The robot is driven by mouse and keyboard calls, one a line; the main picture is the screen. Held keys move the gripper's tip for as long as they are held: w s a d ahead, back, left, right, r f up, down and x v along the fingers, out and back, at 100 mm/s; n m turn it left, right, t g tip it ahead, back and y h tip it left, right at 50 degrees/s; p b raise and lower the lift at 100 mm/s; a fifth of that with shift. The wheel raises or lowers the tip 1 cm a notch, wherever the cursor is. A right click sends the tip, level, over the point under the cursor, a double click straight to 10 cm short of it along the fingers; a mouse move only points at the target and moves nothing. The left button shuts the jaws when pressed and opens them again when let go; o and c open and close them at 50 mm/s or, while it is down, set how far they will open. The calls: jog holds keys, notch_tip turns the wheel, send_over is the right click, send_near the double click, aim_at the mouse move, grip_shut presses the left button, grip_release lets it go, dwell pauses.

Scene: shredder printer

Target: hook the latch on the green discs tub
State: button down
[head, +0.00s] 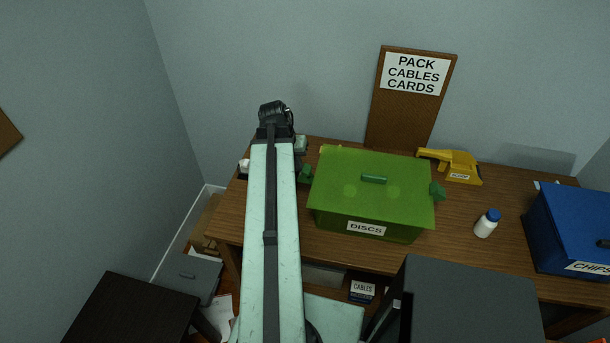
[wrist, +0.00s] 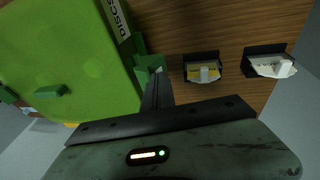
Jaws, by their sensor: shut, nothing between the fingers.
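The translucent green discs tub (head: 335,210) stands on the desk with its lid (head: 400,175) on, a handle on top and a "DISCS" label in front. A green latch piece (head: 305,174) sticks out at its left side, and another (head: 438,191) at its right. In the wrist view, the tub (wrist: 75,50) fills the left, and the left-side latch (wrist: 148,64) is right at my fingertips. My gripper (wrist: 156,78) is shut and empty, pointing at this latch; I cannot tell if it touches. In the head view, my fingers are hidden behind my arm.
Two small black holders with pale items, a nearer one (wrist: 203,72) and a farther one (wrist: 268,65), lie beside the latch. A yellow tool (head: 455,165), a white bottle (head: 486,224) and a blue chips tub (head: 570,230) stand to the right on the desk (head: 455,225).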

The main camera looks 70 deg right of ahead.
jog(key=shift+s+r+p, duration=0.8)
jog(key=shift+s+r, duration=0.05)
jog(key=shift+s, duration=0.05)
jog(key=shift+w, duration=0.1)
jog(key=shift+w+r+p, duration=0.45)
jog(key=shift+w+r, duration=0.05)
jog(key=shift+w, duration=0.25)
jog(key=shift+w+r+p, duration=0.45)
jog(key=shift+w, duration=0.25)
jog(key=shift+r, duration=0.1)
jog(key=p+v, duration=0.6)
jog(key=shift+r+p, duration=0.35)
jog(key=shift+r, duration=0.05)
jog(key=shift+w+a, duration=0.15)
